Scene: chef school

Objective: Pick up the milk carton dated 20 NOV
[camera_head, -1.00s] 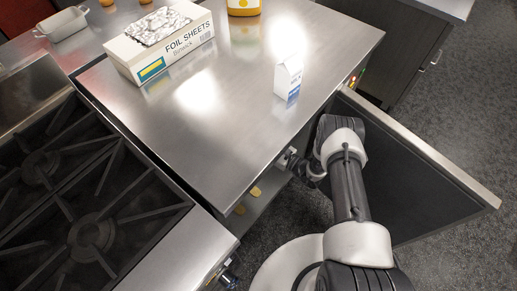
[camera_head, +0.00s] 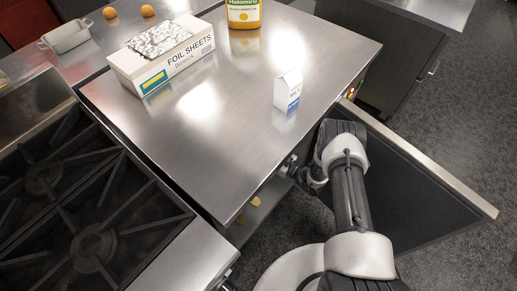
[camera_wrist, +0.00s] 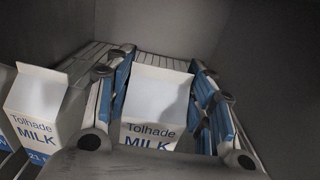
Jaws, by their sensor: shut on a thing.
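In the wrist view my gripper (camera_wrist: 157,92) is shut on a white and blue Tolhade milk carton (camera_wrist: 152,130), with a finger at each side of it. The date on this held carton is hidden behind the gripper body. A second Tolhade milk carton (camera_wrist: 36,108) stands upright to its left, apart from the gripper, with a date beginning "21" partly showing. A third small milk carton (camera_head: 288,90) stands on the steel counter in the head view, its date too small to read. My gripper is hidden below the counter there.
The wrist view shows a dark enclosed compartment with a wire rack (camera_wrist: 85,68) and close grey walls. In the head view an open door (camera_head: 420,165) stands right of my arm. The steel counter (camera_head: 205,140) carries a foil sheets box (camera_head: 165,60) and a yellow bottle (camera_head: 243,14). A stove (camera_head: 75,200) is at left.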

